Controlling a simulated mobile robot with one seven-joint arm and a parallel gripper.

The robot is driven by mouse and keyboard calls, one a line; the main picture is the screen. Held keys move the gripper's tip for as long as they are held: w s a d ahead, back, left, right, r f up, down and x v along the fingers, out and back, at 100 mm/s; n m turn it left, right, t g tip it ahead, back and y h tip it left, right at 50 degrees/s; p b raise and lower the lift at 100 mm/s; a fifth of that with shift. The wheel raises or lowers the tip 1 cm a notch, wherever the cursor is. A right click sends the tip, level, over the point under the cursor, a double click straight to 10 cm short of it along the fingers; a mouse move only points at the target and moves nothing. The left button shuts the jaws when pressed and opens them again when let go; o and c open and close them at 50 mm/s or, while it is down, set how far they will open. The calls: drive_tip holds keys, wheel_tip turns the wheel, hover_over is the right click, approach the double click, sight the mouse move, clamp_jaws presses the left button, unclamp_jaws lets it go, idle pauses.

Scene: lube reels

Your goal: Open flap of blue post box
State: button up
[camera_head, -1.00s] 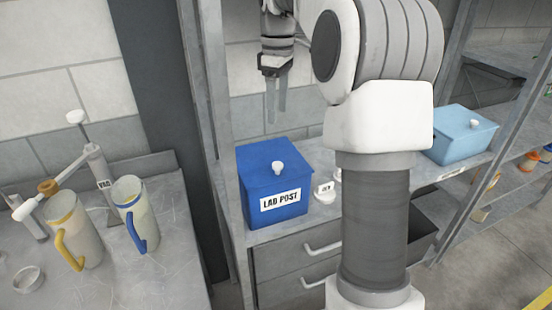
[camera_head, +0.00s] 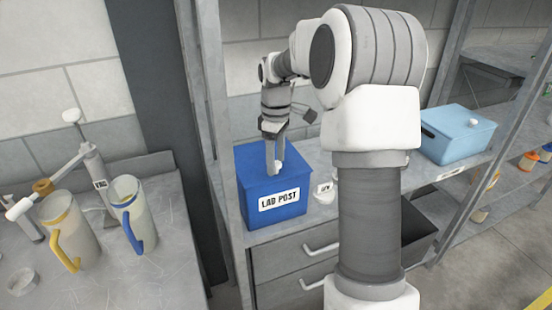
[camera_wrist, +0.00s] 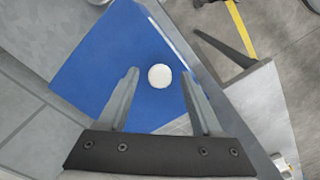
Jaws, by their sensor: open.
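The blue post box (camera_head: 262,208), with a white "LAB POST" label, stands on the grey shelf top. Its flat top flap (camera_wrist: 104,68) looks closed. A round white knob (camera_wrist: 160,76) sits on the flap. My gripper (camera_head: 274,168) is right above the box, pointing down, with its fingers at the knob. In the wrist view my gripper (camera_wrist: 158,82) is open, with one finger on each side of the knob and a gap to both. In the head view the fingers partly cover the knob.
A light blue box (camera_head: 458,136) with a white knob stands farther right on the shelf. A small white labelled item (camera_head: 324,192) is close to the post box's right side. A shelf post (camera_head: 205,110) rises to the left. Jugs (camera_head: 128,212) stand on the left bench.

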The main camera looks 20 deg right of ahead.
drive_tip(key=shift+c, duration=0.2)
clamp_jaws()
drive_tip(key=shift+r, duration=0.1)
idle(1.1)
